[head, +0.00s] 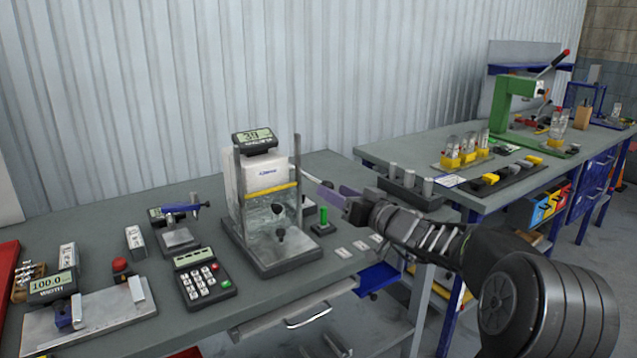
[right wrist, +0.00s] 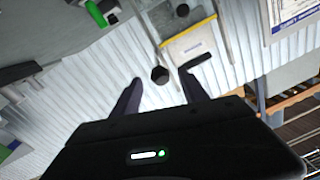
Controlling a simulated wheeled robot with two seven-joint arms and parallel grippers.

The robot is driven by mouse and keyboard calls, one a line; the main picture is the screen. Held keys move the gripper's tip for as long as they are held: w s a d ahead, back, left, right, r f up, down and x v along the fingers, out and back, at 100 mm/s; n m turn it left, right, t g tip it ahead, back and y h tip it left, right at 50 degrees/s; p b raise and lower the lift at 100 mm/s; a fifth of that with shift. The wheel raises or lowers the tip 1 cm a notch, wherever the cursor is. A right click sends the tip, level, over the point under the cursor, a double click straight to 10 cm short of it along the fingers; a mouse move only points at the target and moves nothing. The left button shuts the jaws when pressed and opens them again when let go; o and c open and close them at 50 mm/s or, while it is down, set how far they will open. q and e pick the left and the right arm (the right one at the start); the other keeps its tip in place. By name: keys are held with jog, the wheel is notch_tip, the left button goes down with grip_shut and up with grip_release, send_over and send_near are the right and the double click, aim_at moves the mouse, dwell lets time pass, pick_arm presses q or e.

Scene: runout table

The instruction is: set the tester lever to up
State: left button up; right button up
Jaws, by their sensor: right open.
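The tester (head: 262,178) is a white box with a display reading about 39, grey posts, a yellow bar, a clear front and a grey base. A round black knob (head: 281,235) shows low at its front; I cannot tell for certain that it is the lever's. My right gripper (head: 328,192) is open and empty, just right of the tester, apart from it. In the right wrist view the picture is roughly upside down; a black knob (right wrist: 160,74) at a grey rod's end appears between the open fingertips (right wrist: 160,80). My left gripper is out of view.
A small green-handled device (head: 323,217) stands right of the tester, below my right gripper. A keypad (head: 204,283) and a small blue-handled device (head: 180,228) stand to the left. Flat tags (head: 350,250) lie at the right front. A second bench (head: 400,150) holds a green press (head: 515,105).

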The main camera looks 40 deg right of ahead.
aim_at(319, 181)
jog(key=w+p, duration=0.1)
jog(key=w, duration=0.2)
jog(key=w+p, duration=0.1)
jog(key=w, duration=0.3)
jog(key=shift+a, duration=0.2)
jog(key=shift+c, duration=0.3)
grip_shut()
dwell(0.8)
